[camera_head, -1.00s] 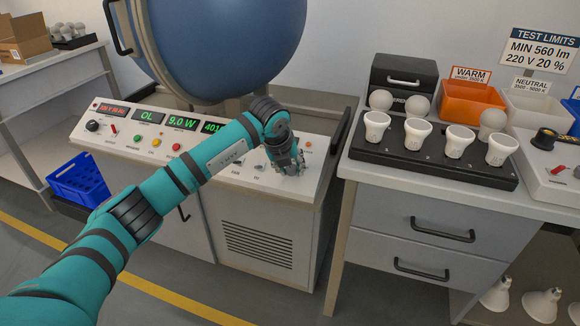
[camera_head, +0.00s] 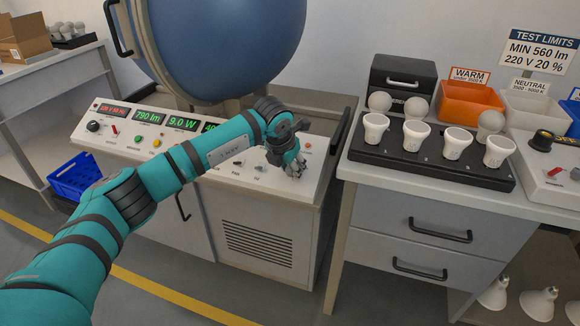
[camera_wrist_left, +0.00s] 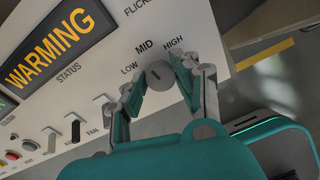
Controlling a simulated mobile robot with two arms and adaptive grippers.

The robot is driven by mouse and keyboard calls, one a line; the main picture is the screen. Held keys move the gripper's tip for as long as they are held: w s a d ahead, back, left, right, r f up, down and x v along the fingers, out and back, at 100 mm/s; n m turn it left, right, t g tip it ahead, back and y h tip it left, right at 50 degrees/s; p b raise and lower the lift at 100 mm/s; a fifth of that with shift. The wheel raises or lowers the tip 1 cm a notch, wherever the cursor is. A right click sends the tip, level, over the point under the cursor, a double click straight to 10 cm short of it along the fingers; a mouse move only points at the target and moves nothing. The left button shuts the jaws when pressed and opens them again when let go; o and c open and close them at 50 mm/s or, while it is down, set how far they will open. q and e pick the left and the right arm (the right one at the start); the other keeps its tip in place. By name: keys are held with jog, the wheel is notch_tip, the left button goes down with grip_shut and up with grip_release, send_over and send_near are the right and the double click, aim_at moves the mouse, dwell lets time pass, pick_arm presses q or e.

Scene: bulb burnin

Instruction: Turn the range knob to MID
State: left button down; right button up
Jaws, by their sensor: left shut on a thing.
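The range knob (camera_wrist_left: 161,84) is a round grey knob with a dark mark on its face, in the left wrist view. The labels LOW, MID and HIGH are printed around it on the white panel (camera_wrist_left: 105,58). The dark mark points up and left; I cannot tell exactly which label it meets. My left gripper (camera_wrist_left: 157,82) is shut on the knob, one finger on each side. In the head view, the same gripper (camera_head: 296,170) is at the right end of the sloping console (camera_head: 215,172) and hides the knob. My right gripper is not in view.
A display reads WARMING (camera_wrist_left: 48,45) in the left wrist view. Switches (camera_wrist_left: 75,127) stand beside it. A big blue sphere (camera_head: 225,45) rises behind the console. A bench with a black bulb rack (camera_head: 430,160) stands close on the right. A blue crate (camera_head: 78,177) is at left.

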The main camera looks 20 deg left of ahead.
pick_arm(q)
jog(key=shift+m, duration=0.9)
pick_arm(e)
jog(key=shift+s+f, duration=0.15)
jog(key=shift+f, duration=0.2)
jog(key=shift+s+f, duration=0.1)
pick_arm(q)
jog(key=c, duration=1)
grip_release()
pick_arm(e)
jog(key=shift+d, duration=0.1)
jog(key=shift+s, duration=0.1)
pick_arm(q)
jog(key=v, duration=1.2)
jog(key=shift+d, duration=0.1)
